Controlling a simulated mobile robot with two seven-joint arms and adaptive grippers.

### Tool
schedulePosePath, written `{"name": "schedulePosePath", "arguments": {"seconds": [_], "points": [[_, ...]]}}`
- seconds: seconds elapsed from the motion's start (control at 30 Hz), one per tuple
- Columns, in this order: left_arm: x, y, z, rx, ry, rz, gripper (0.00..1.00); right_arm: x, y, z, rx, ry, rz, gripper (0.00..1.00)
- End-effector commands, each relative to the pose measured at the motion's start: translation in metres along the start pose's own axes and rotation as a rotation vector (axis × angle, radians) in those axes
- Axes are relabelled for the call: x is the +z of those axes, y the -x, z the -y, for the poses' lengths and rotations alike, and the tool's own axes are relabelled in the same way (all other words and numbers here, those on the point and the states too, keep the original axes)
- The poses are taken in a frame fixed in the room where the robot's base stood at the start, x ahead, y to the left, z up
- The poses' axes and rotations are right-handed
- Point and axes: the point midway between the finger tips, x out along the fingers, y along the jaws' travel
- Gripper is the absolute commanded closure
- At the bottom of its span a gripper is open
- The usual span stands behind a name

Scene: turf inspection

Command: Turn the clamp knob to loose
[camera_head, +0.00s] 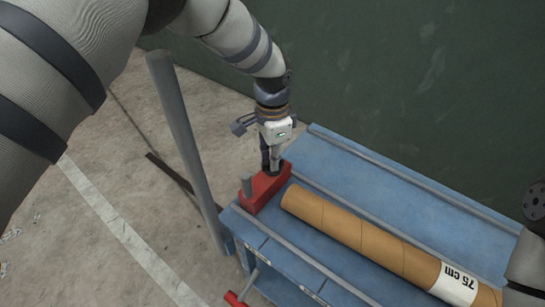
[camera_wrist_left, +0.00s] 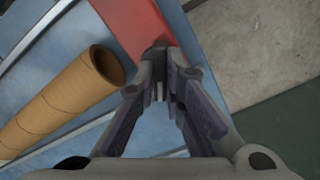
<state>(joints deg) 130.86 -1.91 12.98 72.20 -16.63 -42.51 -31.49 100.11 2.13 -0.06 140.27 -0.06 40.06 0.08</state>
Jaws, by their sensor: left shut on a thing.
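A red clamp block (camera_head: 262,190) sits on the left end of the blue bench (camera_head: 370,188). It also shows in the left wrist view (camera_wrist_left: 132,22). My left gripper (camera_head: 271,166) points down onto the block's far end. It is shut on the clamp knob, a small dark piece (camera_wrist_left: 158,47) on top of the block. The fingers hide most of the knob, so its turned position cannot be told. My right gripper is not in view.
A brown cardboard tube (camera_head: 350,225) labelled "75 cm" lies along the bench beside the block. A grey post (camera_head: 180,140) stands left of the bench. A red-ended grey handle (camera_head: 235,299) sticks out at the front. A green wall (camera_head: 420,80) stands behind.

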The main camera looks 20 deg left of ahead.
Motion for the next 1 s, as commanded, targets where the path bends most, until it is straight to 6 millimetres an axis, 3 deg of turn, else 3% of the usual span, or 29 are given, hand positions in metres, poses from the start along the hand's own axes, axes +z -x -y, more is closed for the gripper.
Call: {"name": "schedulePosePath", "arguments": {"seconds": [0.1,0.13,0.2,0.53,0.9,1.0], "points": [[0.000,0.000,0.000,-0.001,-0.002,0.000,1.00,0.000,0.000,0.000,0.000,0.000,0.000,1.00],[0.000,0.000,0.000,-0.001,-0.002,0.000,0.83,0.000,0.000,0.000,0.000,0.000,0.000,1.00],[0.000,0.000,0.000,-0.001,-0.002,0.000,0.70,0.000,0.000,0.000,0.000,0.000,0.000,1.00],[0.000,0.005,0.000,-0.002,-0.001,-0.001,0.70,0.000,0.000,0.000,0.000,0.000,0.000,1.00],[-0.001,0.095,0.000,-0.003,-0.001,-0.003,0.70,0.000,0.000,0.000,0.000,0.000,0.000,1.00],[0.000,0.110,0.000,-0.002,-0.002,-0.001,0.70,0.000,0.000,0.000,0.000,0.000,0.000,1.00]]}}
